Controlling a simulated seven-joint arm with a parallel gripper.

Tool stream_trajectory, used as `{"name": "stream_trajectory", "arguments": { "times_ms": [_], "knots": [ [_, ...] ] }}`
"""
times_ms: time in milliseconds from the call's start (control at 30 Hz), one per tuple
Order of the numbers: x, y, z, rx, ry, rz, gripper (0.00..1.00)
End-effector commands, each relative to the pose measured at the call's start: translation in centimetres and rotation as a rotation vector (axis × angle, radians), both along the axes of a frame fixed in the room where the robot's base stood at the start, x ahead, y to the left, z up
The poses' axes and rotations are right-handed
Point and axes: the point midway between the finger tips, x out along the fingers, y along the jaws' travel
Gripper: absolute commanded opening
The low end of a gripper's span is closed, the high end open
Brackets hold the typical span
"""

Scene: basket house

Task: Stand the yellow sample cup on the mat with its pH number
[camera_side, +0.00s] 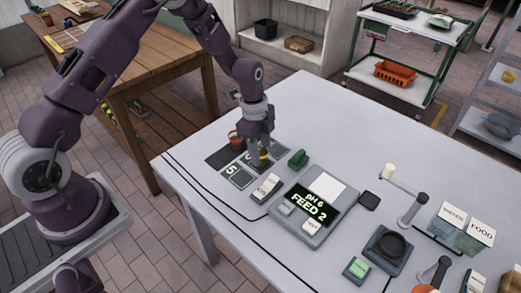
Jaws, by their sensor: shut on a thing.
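My gripper (260,160) points down over the right side of a group of dark mats on the white table. It is shut on the yellow sample cup (264,153), of which only a small yellow-orange part shows; the fingers hide the rest. I cannot tell whether the cup touches the surface. The mat marked 5 (238,176) is bare, just left of my gripper. Another dark mat (218,158) lies behind it, and my gripper covers part of the mats at the right.
A red cup (235,137) stands at the back of the mats, close to my gripper. A green block (298,158) and a white-topped box (266,187) are close on the right and front.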

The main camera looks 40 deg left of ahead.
Motion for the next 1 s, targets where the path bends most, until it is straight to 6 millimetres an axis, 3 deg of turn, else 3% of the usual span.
{"name": "stream_trajectory", "arguments": {
  "times_ms": [933,967,1000],
  "knots": [
    [0.00,0.00,-0.37,0.000,0.000,0.000,0.00],
    [0.00,0.00,-0.37,0.000,0.000,0.000,0.46],
    [0.01,0.01,-0.37,0.000,0.000,0.000,0.53]
  ]
}}
